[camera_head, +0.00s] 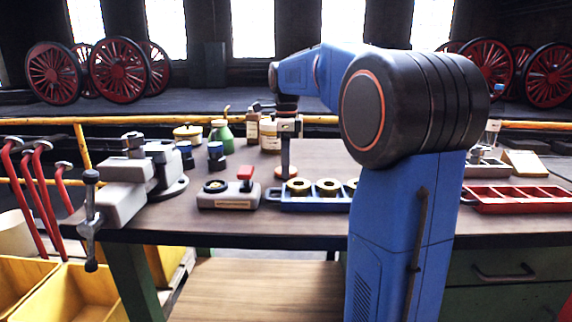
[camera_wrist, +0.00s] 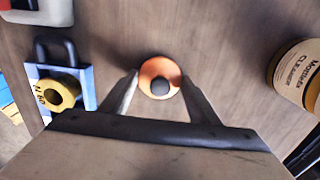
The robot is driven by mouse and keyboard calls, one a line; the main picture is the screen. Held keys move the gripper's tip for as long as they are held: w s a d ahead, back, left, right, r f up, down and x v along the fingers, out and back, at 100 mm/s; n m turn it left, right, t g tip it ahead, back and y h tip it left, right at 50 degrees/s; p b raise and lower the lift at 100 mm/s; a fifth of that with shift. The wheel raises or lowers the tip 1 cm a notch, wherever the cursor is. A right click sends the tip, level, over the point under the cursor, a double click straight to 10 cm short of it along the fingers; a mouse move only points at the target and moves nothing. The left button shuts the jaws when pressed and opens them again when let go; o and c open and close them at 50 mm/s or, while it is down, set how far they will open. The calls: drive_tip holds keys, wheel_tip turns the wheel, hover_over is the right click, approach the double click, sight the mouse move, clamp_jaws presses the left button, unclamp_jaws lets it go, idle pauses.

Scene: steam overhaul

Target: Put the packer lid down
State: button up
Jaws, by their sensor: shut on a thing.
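The packer lid shows in the wrist view as a round orange disc (camera_wrist: 148,68) with a dark round knob or shaft end near its middle. In the head view it is a dark upright stem (camera_head: 286,155) with an orange disc at its foot. My gripper (camera_head: 287,127) is shut on its upper part; in the wrist view my gripper's fingers (camera_wrist: 160,86) stand on either side of it. The disc is at or close above the wooden bench top (camera_head: 250,158), behind the blue tray (camera_head: 285,202). I cannot tell whether it touches the bench.
The blue tray holds brass rings (camera_head: 327,186). A grey block with a red part (camera_head: 228,195), a vise (camera_head: 140,180) and a green bottle (camera_head: 222,136) stand to the left. A cleaner jar (camera_wrist: 300,75) is close by. A red compartment tray (camera_head: 515,200) is at right.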

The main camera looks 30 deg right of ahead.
drive_tip(key=shift+f, duration=0.15)
drive_tip(key=o, duration=1.1)
drive_tip(key=shift+c, duration=0.2)
wheel_tip(320, 180, up, 12)
drive_tip(key=shift+s, duration=0.1)
